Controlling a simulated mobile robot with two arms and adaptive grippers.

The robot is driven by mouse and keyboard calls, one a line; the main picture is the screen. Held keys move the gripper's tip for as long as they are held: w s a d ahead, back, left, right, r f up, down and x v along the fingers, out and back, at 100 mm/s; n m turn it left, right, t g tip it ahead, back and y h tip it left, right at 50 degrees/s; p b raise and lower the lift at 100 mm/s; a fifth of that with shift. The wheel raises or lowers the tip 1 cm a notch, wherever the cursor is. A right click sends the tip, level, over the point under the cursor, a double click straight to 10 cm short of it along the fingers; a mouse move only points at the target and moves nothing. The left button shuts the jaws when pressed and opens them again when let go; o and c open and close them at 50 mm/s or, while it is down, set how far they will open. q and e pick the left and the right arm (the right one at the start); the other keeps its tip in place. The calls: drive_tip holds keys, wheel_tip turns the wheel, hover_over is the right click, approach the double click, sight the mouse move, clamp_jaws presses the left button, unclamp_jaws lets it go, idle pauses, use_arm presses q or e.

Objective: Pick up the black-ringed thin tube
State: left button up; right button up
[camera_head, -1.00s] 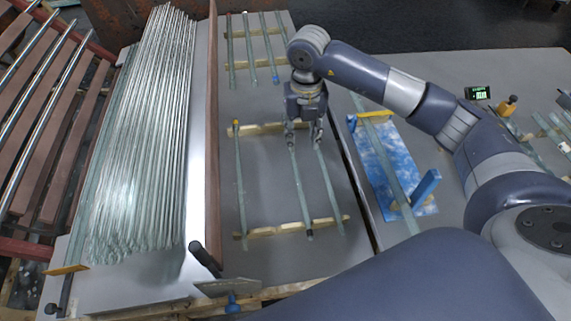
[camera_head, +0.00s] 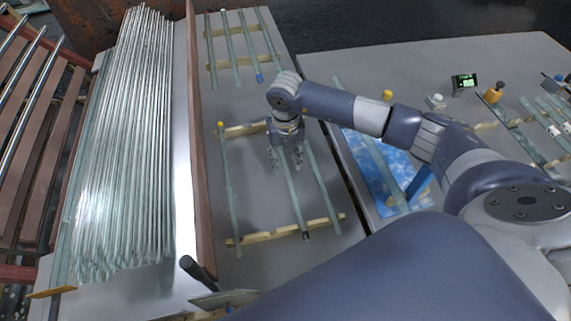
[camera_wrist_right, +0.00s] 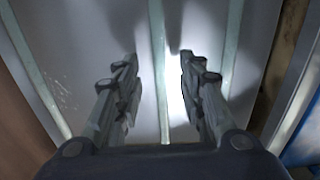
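The thin tube with a dark ring at its near end (camera_head: 296,208) lies in the middle of three glass tubes across wooden strips. My right gripper (camera_head: 287,165) points down over its upper part. In the right wrist view the gripper (camera_wrist_right: 158,65) is open, with one finger on each side of a pale tube (camera_wrist_right: 158,30). The fingers appear apart from it, and whether they reach its height cannot be told. My left gripper is not in view.
A yellow-ended tube (camera_head: 228,180) lies left of the middle tube, and another tube (camera_head: 322,185) lies right. Several tubes (camera_head: 234,55) lie farther back. A large tube stack (camera_head: 125,150) fills the left. A blue-patterned board (camera_head: 372,172) lies to the right.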

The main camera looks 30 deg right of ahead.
drive_tip(key=shift+w+f, duration=0.1)
drive_tip(key=shift+f, duration=0.8)
clamp_jaws()
drive_tip(key=shift+r, duration=0.15)
